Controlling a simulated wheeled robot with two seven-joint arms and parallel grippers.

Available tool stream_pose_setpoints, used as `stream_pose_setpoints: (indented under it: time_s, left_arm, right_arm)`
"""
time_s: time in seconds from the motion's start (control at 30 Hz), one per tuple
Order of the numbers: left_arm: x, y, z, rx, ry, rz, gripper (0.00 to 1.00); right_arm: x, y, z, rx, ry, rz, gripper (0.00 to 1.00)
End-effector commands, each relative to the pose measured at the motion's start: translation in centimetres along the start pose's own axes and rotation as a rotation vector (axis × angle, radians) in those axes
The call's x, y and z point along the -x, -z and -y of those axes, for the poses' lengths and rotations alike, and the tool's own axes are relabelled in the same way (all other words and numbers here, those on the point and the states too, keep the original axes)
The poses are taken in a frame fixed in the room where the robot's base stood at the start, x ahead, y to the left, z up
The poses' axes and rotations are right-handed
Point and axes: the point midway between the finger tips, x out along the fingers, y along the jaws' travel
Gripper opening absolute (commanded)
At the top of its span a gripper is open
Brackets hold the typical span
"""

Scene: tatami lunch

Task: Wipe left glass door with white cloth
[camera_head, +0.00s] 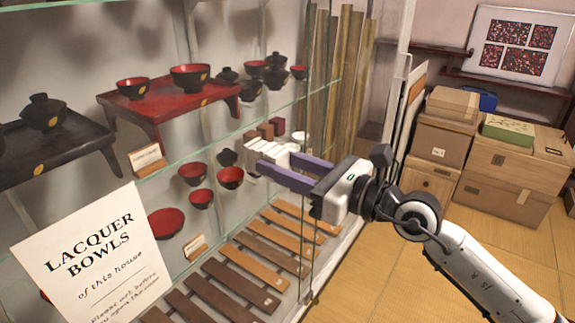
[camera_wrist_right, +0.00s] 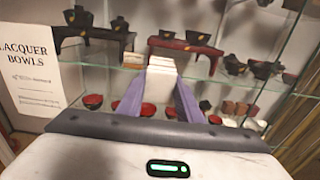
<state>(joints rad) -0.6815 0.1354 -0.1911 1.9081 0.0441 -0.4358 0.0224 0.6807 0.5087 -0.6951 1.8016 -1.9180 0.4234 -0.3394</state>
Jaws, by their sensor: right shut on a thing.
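My right gripper (camera_head: 282,166) reaches in from the right with purple fingers, shut on the folded white cloth (camera_head: 262,152). The cloth sticks out past the fingertips as a pale block. In the right wrist view the cloth (camera_wrist_right: 161,72) stands between the two fingers (camera_wrist_right: 160,98). The left glass door (camera_head: 225,120) is a clear pane in front of the lacquerware shelves. The cloth is in front of the display; I cannot tell whether it touches the glass. My left gripper is not in view.
A "Lacquer bowls" sign (camera_head: 92,258) is at the lower left, on or near the glass. Behind the glass are red and black bowls (camera_head: 190,76), small stands and wooden slats (camera_head: 240,268).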

Motion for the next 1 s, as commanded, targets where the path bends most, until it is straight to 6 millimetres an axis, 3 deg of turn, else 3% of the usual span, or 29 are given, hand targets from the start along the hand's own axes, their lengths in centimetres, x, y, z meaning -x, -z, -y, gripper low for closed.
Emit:
stream_pose_setpoints:
  time_s: [1.0]
  left_arm:
    - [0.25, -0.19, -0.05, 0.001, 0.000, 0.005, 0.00]
  right_arm:
    - [-1.00, -0.09, 0.00, 0.000, 0.000, 0.002, 0.14]
